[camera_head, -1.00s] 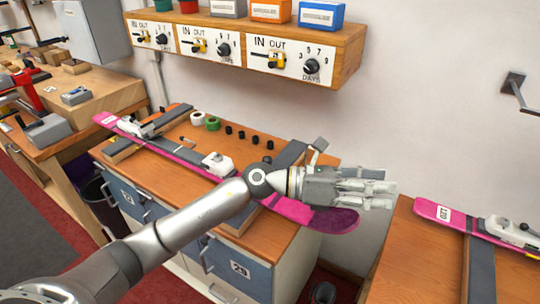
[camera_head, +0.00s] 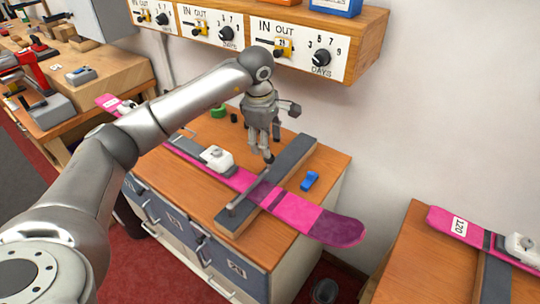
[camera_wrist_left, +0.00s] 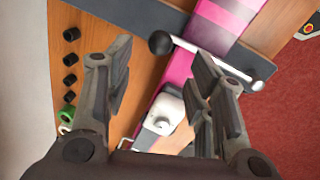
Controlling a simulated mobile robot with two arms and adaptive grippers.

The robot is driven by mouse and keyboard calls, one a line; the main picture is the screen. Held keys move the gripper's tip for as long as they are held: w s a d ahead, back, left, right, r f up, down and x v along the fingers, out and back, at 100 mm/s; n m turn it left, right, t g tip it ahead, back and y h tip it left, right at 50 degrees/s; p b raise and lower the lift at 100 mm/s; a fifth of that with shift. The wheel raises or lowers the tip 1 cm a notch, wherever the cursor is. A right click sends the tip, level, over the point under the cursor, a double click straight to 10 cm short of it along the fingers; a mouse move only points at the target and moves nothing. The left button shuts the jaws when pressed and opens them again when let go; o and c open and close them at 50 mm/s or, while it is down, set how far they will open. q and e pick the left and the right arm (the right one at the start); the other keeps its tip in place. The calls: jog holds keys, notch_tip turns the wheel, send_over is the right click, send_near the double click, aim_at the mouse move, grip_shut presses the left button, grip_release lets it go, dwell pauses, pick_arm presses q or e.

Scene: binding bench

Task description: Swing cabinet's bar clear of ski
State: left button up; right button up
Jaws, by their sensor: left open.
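The pink ski (camera_head: 285,203) lies along the cabinet (camera_head: 335,170) top, with a white binding piece (camera_head: 216,158) on it. The thin grey bar (camera_head: 246,187) lies across the ski, beside a broader dark cross-piece (camera_head: 295,155). In the left wrist view, the bar (camera_wrist_left: 210,63) has a dark round knob (camera_wrist_left: 160,42) at its wall-side end; its other end is near the cabinet's front edge. My left gripper (camera_head: 266,155) points down above the knob end. Its fingers (camera_wrist_left: 160,58) are open, with the knob seen between them. I cannot tell whether they touch it. My right gripper is out of view.
A blue block (camera_head: 310,180) sits right of the cross-piece. A green roll (camera_head: 219,111) is behind my arm. A shelf with IN/OUT panels (camera_head: 300,48) hangs above. Another pink ski (camera_head: 462,228) lies on the bench at right, across a gap.

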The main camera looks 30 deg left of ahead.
pick_arm(q)
jog(key=f, duration=0.2)
jog(key=w+f+p, duration=0.1)
jog(key=f, duration=0.4)
jog(key=shift+w+f+p, duration=0.15)
jog(key=shift+w+p, duration=0.1)
jog(key=shift+p, duration=0.15)
jog(key=shift+w+f, duration=0.1)
jog(key=shift+f, duration=0.5)
grip_shut()
